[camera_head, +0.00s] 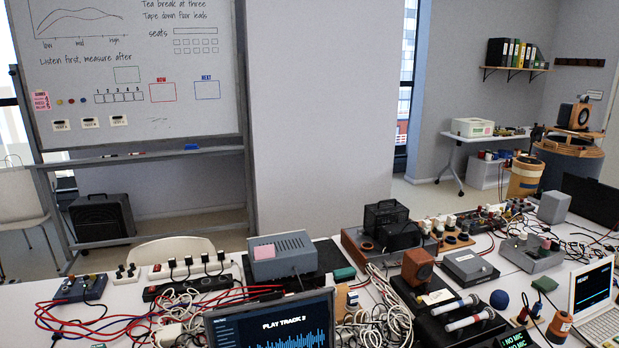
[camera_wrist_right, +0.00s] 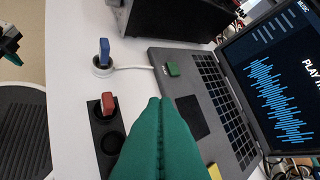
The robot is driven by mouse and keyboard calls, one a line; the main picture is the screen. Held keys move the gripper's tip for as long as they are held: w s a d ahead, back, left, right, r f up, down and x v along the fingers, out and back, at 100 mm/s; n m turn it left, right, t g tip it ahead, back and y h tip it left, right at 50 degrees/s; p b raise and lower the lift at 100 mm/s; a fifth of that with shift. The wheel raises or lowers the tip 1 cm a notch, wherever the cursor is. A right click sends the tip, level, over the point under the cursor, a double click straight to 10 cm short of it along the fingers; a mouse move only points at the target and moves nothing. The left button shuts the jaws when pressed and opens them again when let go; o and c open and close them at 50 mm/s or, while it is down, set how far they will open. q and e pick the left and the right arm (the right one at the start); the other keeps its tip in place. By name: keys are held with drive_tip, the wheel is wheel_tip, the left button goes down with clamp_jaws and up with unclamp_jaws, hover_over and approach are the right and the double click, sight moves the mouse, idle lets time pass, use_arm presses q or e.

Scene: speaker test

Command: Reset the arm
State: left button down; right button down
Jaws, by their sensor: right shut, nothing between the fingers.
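My right gripper (camera_wrist_right: 160,102) shows in the right wrist view as two long green fingers pressed together, shut and empty. Its tips point over the near edge of an open laptop (camera_wrist_right: 188,60), left of the dark touchpad. Neither gripper nor arm shows in the head view. A green and black part (camera_wrist_right: 10,42) at the left edge of the wrist view looks like the tip of my left gripper; it is cut off, and its opening cannot be made out.
By the right fingers stand a red piece in a black holder (camera_wrist_right: 107,140) and a blue piece (camera_wrist_right: 104,48) in a white ring. A green block (camera_wrist_right: 172,69) lies on the laptop. The table (camera_head: 22,291) is crowded with cables (camera_head: 385,318), a grey box (camera_head: 282,256) and microphones (camera_head: 455,305).

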drive_tip(key=s+d+r+m+g+h, duration=0.15)
drive_tip(key=s+d+m+h, duration=0.25)
drive_tip(key=s+d+m, duration=0.45)
drive_tip(key=s+d+r+m+h, duration=0.3)
drive_tip(key=s+d+m+h, duration=0.15)
drive_tip(key=d+m, duration=0.6)
wheel_tip(320, 180, down, 25)
drive_tip(key=n, duration=0.2)
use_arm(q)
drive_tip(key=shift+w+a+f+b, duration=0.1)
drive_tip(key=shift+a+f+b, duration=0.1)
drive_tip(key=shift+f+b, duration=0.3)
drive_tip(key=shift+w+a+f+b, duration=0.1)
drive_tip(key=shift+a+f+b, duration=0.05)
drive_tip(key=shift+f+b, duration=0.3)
use_arm(e)
drive_tip(key=s+d+f+g, duration=0.2)
drive_tip(key=s+d+f, duration=0.1)
drive_tip(key=s+f, duration=1.4)
drive_tip(key=shift+d+f+y, duration=0.2)
drive_tip(key=shift+f+y, duration=0.15)
drive_tip(key=shift+f, duration=0.55)
drive_tip(key=shift+s, duration=0.1)
